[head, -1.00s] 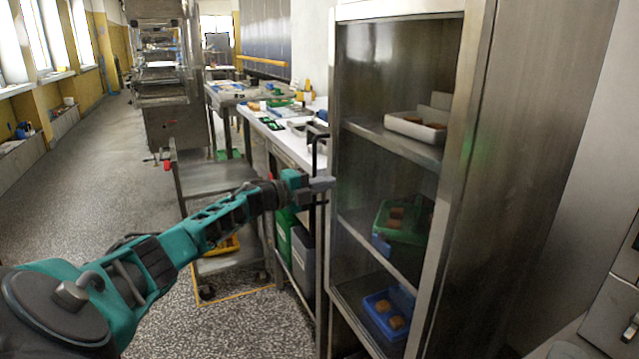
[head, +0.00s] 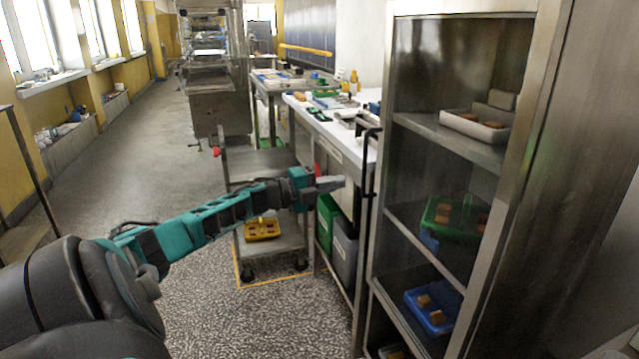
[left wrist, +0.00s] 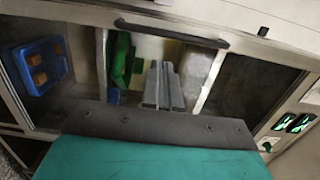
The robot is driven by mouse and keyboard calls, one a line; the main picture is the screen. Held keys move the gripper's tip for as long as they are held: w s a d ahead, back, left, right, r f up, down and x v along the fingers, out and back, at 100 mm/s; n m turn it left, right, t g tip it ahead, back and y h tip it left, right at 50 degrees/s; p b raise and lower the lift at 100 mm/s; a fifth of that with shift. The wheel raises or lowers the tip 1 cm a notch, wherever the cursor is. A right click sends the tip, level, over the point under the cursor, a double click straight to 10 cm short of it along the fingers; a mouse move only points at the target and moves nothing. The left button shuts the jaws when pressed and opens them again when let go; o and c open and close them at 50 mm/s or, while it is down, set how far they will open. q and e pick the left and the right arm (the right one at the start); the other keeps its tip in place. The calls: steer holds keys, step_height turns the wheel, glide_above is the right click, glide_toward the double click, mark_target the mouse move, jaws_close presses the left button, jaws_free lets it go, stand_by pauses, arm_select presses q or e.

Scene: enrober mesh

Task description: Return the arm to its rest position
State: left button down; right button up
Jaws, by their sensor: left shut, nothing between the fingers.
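My left gripper (head: 331,184) is shut and empty. In the head view it reaches in from the left and points toward the cabinet's black handle (head: 368,165), with its fingertips to the left of the handle. In the left wrist view the closed grey fingers (left wrist: 163,86) lie side by side. A black bar handle (left wrist: 170,33) runs across the top of that view, beyond the fingers. My right gripper is not in view.
The steel cabinet (head: 535,150) on the right holds a white tray (head: 475,127), a green crate (head: 455,216) and a blue crate (head: 431,308). A steel cart (head: 262,163) with a yellow tray (head: 262,229) stands behind my arm. Open floor (head: 120,180) lies to the left.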

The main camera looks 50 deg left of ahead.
arm_select(q)
steer(key=shift+v, duration=1.65)
steer(key=shift+a, duration=0.15)
